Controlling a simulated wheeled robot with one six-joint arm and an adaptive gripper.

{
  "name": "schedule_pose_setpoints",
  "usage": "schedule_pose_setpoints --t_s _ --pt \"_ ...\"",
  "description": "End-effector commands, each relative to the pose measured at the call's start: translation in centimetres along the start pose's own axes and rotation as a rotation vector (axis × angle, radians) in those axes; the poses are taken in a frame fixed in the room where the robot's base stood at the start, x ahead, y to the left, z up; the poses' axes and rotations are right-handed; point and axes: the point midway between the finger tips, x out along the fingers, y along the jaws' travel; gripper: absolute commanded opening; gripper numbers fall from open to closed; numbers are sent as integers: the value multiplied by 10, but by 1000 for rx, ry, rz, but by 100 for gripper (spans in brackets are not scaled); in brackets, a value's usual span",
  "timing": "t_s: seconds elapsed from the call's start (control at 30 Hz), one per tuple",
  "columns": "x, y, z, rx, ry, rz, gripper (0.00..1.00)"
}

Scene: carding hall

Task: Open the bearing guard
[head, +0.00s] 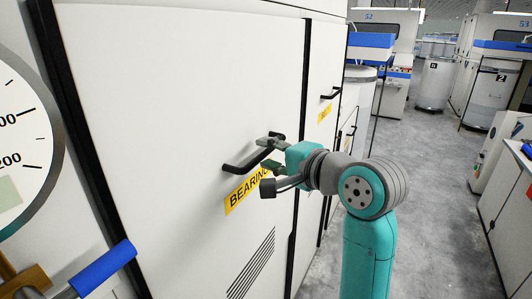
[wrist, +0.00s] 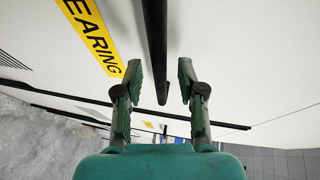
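The bearing guard is a large white panel (head: 180,110) with a yellow label reading "BEARING" (head: 240,195), partly hidden by my arm. It looks closed, flush with its frame. Its black bar handle (head: 238,167) sits just above the label. In the wrist view the handle (wrist: 156,45) runs down between my fingers, and the yellow label (wrist: 92,35) lies to its left. My gripper (head: 265,153) is at the handle's right part. In the wrist view my gripper (wrist: 160,75) is open, one finger on each side of the bar, with visible gaps on both sides.
A second white panel (head: 322,70) with its own black handle (head: 330,94) adjoins on the right. A round gauge (head: 22,150) and a blue roller (head: 103,268) are at the left. The grey floor (head: 430,180) is open to the right, with machines beyond.

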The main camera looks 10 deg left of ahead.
Motion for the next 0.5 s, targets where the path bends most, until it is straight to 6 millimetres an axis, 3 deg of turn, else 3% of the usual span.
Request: schedule_pose_setpoints --t_s 0.2,0.47,0.5 --pt "13 0 0 -1 0 0 39" --pt "14 0 0 0 1 0 39" --pt "14 0 0 0 1 0 32"
